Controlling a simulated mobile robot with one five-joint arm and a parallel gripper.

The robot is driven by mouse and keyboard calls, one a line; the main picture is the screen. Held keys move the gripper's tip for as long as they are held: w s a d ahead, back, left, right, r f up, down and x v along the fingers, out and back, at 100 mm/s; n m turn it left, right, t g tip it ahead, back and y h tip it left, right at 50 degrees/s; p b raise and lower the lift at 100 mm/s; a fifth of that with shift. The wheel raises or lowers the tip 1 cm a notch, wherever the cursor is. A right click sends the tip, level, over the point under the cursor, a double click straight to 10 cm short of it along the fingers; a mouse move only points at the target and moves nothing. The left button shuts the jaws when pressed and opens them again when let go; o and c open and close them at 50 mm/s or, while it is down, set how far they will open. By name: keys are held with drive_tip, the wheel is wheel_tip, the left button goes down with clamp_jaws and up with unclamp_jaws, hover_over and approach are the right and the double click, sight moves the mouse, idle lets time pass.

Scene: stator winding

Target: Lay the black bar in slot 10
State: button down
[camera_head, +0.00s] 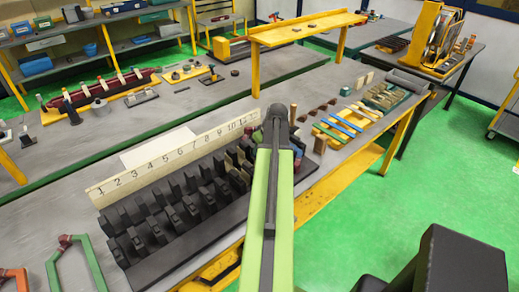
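A black slotted stator block (180,232) with rows of dark teeth lies on the near bench. A cream strip (160,172) behind it carries slot numbers, from 1 at the left to 10 and part of a higher number at the right. The number 10 (234,127) is visible, just left of my arm. My light green arm reaches over the right end of the block, its dark end joint above the bench. My gripper's fingers are hidden behind the arm. I cannot pick out the black bar with certainty.
Coloured strips (346,124) and small dark pieces lie right of my arm. A yellow raised shelf (305,27) stands behind. Open green floor (440,180) is at the right.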

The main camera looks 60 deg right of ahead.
drive_tip(key=shift+f+b, duration=0.3)
drive_tip(key=shift+f, duration=0.05)
idle(0.3)
drive_tip(key=c, duration=1.1)
unclamp_jaws()
drive_tip(key=shift+c, duration=0.2)
drive_tip(key=shift+r, duration=0.1)
drive_tip(key=shift+r+p, duration=0.7)
drive_tip(key=shift+p, duration=0.1)
wheel_tip(320, 180, up, 8)
drive_tip(key=p, duration=0.7)
drive_tip(key=shift+f, duration=0.25)
